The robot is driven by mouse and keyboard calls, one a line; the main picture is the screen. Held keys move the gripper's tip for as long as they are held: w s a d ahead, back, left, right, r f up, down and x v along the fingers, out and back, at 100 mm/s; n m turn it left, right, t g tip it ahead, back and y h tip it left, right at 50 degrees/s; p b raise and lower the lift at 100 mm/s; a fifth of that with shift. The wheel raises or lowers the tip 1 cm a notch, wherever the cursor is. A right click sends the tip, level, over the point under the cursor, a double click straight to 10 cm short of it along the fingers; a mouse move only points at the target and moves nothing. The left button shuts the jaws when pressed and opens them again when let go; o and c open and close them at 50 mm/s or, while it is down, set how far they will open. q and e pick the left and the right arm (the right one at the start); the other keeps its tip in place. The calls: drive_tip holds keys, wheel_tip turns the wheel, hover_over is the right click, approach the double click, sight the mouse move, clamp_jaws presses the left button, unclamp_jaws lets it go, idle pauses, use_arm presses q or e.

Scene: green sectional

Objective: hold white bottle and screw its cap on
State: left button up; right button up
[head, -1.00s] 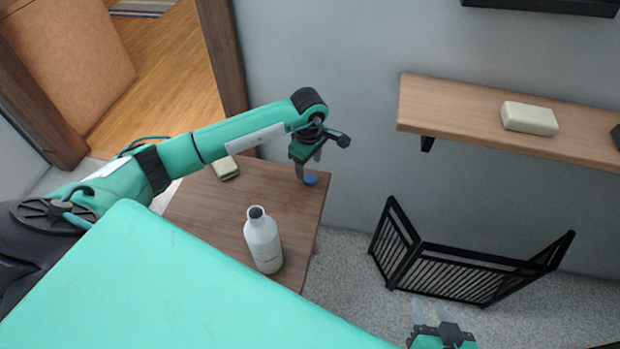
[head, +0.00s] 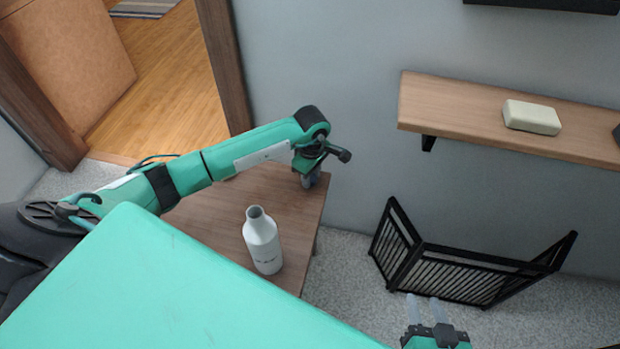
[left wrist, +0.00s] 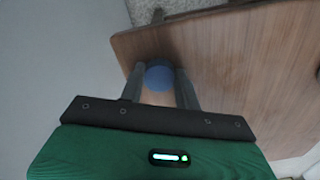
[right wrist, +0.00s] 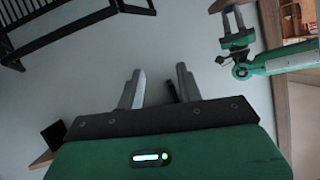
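The white bottle (head: 262,243) stands upright and uncapped on the brown wooden table. The blue cap (left wrist: 159,75) lies on the table near its corner and shows between my left gripper's fingers in the left wrist view. My left gripper (head: 309,181) is lowered at the table's far right corner, open, with a finger on each side of the cap; it hides the cap in the head view. My right gripper (head: 425,308) is open and empty, off to the right of the table; its parted fingers show in the right wrist view (right wrist: 160,85).
The wooden table (head: 205,213) has clear room left of the bottle. A wall shelf (head: 450,108) at right holds a pale soap-like block (head: 531,117). A black slatted folding rack (head: 450,270) stands on the carpet near my right gripper.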

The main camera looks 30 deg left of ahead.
use_arm(q)
drive_tip(key=c, duration=0.4)
drive_tip(key=shift+o, duration=0.2)
drive_tip(key=shift+r, duration=0.15)
